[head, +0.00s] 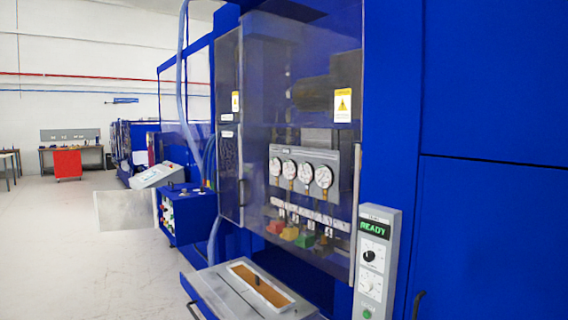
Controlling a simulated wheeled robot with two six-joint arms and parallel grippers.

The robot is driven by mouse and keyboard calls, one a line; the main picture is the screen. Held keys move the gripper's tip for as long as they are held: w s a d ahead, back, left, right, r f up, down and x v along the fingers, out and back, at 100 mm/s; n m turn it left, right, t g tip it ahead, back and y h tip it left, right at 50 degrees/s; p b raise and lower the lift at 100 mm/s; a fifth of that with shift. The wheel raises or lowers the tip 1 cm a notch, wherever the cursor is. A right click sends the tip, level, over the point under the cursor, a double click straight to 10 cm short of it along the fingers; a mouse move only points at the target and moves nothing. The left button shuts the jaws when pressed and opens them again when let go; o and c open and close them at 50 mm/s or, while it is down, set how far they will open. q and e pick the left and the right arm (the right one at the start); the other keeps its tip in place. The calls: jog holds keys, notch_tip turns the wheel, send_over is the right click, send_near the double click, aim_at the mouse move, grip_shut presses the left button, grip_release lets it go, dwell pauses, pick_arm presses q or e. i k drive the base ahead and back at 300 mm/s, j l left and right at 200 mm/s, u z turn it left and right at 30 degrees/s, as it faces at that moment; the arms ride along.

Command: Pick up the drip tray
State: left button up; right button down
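A shallow grey tray-like unit (217,290) juts out low in front of the blue machine, at the bottom of the head view. It looks like the drip tray, but I cannot be sure. The lower part is cut off by the frame edge. Neither of my grippers is in view.
Behind a clear guard (300,90) are several gauges (307,172) and coloured blocks (289,233). A control box (374,260) reading READY stands at the right. A blue cart (190,215) and a red cabinet (68,164) are farther left. The left floor (80,260) is clear.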

aim_at(272, 296)
jog(key=l+u, duration=0.1)
jog(key=u, duration=1.1)
jog(key=l, duration=0.55)
jog(key=i+l, duration=0.15)
jog(key=l, duration=0.95)
jog(key=i, duration=0.05)
